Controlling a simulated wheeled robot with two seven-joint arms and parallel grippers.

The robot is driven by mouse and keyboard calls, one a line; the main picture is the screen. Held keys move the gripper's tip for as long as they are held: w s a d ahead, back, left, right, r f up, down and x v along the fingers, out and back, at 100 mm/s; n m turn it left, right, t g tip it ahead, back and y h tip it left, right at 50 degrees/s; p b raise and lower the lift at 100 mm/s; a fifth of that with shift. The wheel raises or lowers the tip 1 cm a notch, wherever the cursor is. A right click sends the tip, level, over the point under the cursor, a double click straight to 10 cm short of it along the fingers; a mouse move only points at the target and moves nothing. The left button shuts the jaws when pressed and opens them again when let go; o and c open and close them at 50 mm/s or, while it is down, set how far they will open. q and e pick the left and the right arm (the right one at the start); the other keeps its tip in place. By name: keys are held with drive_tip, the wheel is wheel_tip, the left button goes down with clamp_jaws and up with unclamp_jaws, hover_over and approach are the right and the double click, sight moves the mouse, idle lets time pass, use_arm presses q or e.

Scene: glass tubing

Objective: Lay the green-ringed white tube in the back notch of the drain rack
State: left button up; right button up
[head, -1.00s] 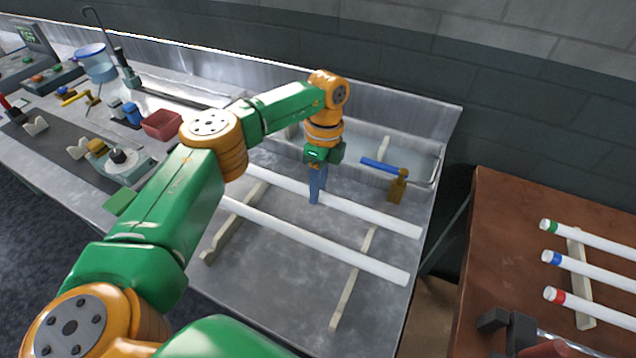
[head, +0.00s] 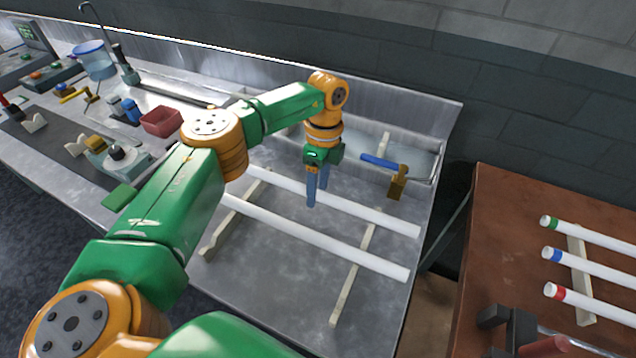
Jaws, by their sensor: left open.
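Two white tubes lie across the pale rails of the drain rack (head: 352,282) on the metal bench. The back tube (head: 375,215) and the front tube (head: 330,244) show no ring; their left parts are behind my left arm, so I cannot tell if either has one. A white tube with a green ring (head: 549,223) lies on the brown table at the right. My left gripper (head: 317,190) is open, pointing down at the back tube, its blue fingers apart on either side of it.
Blue-ringed (head: 555,256) and red-ringed (head: 560,293) tubes share a pale support (head: 582,290) on the brown table (head: 500,250). A tap with a blue handle (head: 380,162) stands behind the rack. A red bin (head: 162,122) is at the left. A gap separates bench and table.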

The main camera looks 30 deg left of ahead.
use_arm(q)
drive_tip(key=shift+r, duration=0.45)
drive_tip(key=r, duration=0.1)
drive_tip(key=r+b, duration=0.1)
drive_tip(key=r, duration=0.1)
drive_tip(key=shift+w+r, duration=0.25)
drive_tip(key=shift+w, duration=0.15)
wheel_tip(320, 180, up, 8)
drive_tip(key=w+p, duration=0.1)
drive_tip(key=p, duration=0.6)
drive_tip(key=shift+r, duration=0.25)
drive_tip(key=shift+w, duration=0.15)
